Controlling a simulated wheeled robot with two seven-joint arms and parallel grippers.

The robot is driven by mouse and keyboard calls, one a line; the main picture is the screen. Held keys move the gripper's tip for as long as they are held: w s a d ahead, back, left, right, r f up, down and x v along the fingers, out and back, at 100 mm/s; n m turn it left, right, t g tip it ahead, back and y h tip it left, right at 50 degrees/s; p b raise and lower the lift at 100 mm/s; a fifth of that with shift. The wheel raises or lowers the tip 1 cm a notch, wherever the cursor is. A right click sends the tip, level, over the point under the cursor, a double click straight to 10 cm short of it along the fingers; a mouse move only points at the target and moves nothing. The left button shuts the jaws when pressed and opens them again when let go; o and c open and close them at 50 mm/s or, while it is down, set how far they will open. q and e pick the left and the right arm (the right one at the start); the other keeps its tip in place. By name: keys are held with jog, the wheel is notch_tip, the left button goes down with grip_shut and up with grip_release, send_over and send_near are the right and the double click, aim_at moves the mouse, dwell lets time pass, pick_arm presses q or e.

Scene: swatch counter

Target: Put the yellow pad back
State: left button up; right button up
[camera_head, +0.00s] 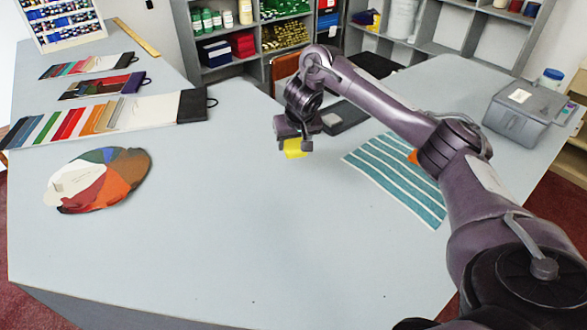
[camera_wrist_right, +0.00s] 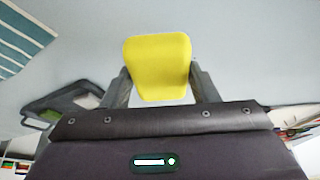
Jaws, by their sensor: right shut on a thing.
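The yellow pad (camera_head: 293,149) is in the jaws of my right gripper (camera_head: 294,143), near the middle of the counter. In the right wrist view the yellow pad (camera_wrist_right: 158,66) sits between the two fingers of my right gripper (camera_wrist_right: 160,88), which touch its sides. From the head view I cannot tell exactly how high the pad is above the counter. My left gripper is in neither view.
A teal striped cloth (camera_head: 392,174) lies right of the gripper, with an orange thing (camera_head: 413,157) on it partly behind my arm. A dark tray (camera_head: 343,117) lies behind. A grey box (camera_head: 520,110) stands far right. Swatch strips and a colour fan (camera_head: 100,180) lie left. The front middle is clear.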

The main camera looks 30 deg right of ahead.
aim_at(293, 164)
jog(key=shift+s+f, duration=0.1)
jog(key=shift+f, duration=0.75)
notch_tip(293, 164, down, 3)
jog(key=shift+f, duration=0.6)
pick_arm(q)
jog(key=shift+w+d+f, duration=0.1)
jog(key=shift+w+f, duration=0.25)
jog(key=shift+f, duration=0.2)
pick_arm(e)
jog(key=shift+f, duration=0.15)
jog(key=o, duration=1)
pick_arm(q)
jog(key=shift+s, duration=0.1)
